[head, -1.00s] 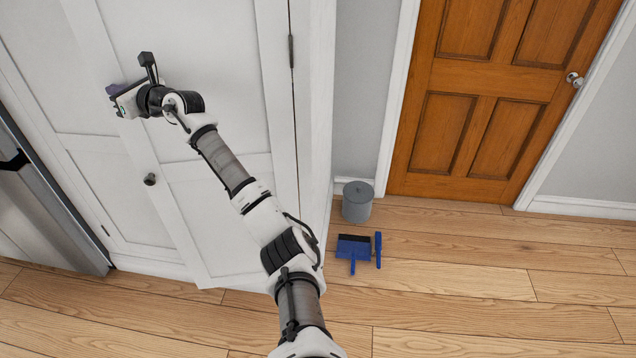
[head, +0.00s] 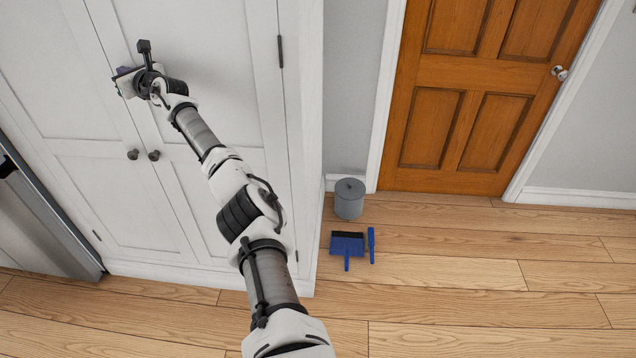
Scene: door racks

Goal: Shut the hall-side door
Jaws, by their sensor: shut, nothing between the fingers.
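The white cabinet has two panelled doors. The right-hand door (head: 215,170), on the side of the brown room door, looks flush with the left-hand door (head: 95,185). Their dark round knobs sit side by side, the right one (head: 154,155) and the left one (head: 133,154). My gripper (head: 120,78) is shut and empty, at the seam between the doors, above the knobs. It is at or very near the door face; actual contact is hard to tell. My forearm hides part of the right-hand door.
A grey bin (head: 349,200) stands by the wall right of the cabinet. A blue dustpan (head: 347,244) and a blue brush (head: 371,244) lie on the wood floor. A brown panelled door (head: 470,100) is shut behind. A steel appliance (head: 40,215) stands left.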

